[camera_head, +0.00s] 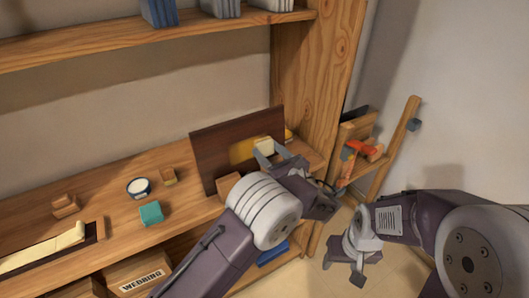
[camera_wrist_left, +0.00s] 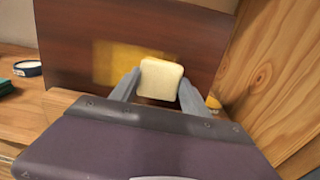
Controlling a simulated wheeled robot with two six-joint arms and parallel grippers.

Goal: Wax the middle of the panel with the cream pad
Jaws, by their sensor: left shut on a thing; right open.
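The dark brown panel (camera_head: 212,148) stands upright on the wooden bench. A yellow patch (camera_head: 241,150) lies on the middle of its face, and the patch also shows in the left wrist view (camera_wrist_left: 112,62). My left gripper (camera_head: 266,153) is shut on the cream pad (camera_head: 263,144), a pale rounded block. In the left wrist view the pad (camera_wrist_left: 160,79) sits between the fingertips in front of the panel, at the right end of the patch. I cannot tell whether it touches the panel. My right gripper (camera_head: 350,265) is open and empty, low at the right, away from the panel.
On the bench (camera_head: 110,212) left of the panel are a round tin (camera_head: 139,188), a teal block (camera_head: 151,213) and small wooden blocks (camera_head: 65,205). A wooden upright (camera_head: 318,70) rises right of the panel. A rack with an orange tool (camera_head: 352,150) stands further right.

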